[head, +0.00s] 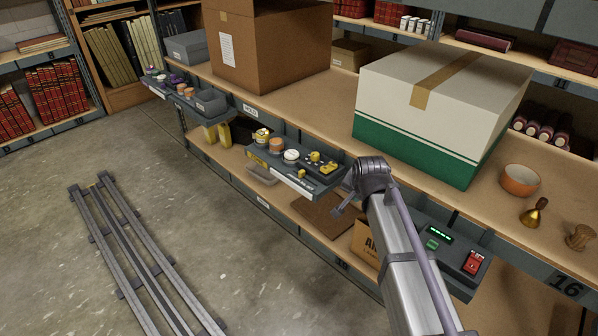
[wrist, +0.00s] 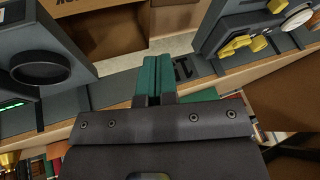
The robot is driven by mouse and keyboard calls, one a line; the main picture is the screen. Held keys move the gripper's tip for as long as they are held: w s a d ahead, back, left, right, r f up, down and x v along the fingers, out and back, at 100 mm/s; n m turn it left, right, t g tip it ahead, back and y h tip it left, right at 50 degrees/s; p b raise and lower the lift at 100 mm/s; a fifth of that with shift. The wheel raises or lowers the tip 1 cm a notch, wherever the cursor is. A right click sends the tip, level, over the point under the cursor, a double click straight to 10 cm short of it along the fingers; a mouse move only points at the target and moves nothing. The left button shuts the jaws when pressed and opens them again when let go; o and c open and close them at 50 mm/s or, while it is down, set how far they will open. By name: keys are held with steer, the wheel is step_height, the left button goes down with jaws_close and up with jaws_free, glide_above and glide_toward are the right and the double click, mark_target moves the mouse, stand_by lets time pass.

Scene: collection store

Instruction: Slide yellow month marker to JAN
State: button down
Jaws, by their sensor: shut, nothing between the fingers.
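A grey control panel (head: 318,189) sits on the shelf's front edge in the head view, with yellow knobs and pale lettering along its front. A small yellow piece (head: 301,174) stands near its front edge; it may be the month marker, but it is too small to tell. The JAN mark cannot be read. My gripper (head: 340,210) is just right of the panel, apart from it. In the wrist view its teal fingers (wrist: 155,78) are shut together and empty. Yellow parts (wrist: 243,45) of a panel show at the upper right there, away from the fingers.
A white and green box (head: 430,115) and a brown carton (head: 265,50) stand on the shelf behind. A panel with a green display (head: 440,236) is right of my arm. An orange bowl (head: 520,180) and brass bell (head: 534,212) are farther right.

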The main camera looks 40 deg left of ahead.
steer(key=s+a+r+m+y, duration=0.1)
steer(key=s+a+r+y, duration=0.1)
steer(key=a, duration=1)
steer(key=b, duration=0.8)
glide_toward(305, 177)
steer(key=shift+t, duration=0.4)
steer(key=f, duration=0.1)
steer(key=d+f, duration=0.1)
steer(key=f, duration=0.1)
steer(key=w+f, duration=0.1)
steer(key=shift+d+f, duration=0.35)
steer(key=shift+f, duration=0.05)
steer(key=shift+w+a+f+b, duration=0.3)
steer(key=shift+w+a+f, duration=0.1)
steer(key=shift+a+f, duration=0.1)
steer(key=a, duration=0.1)
steer(key=a+r+p, duration=0.1)
steer(key=shift+a, duration=0.7)
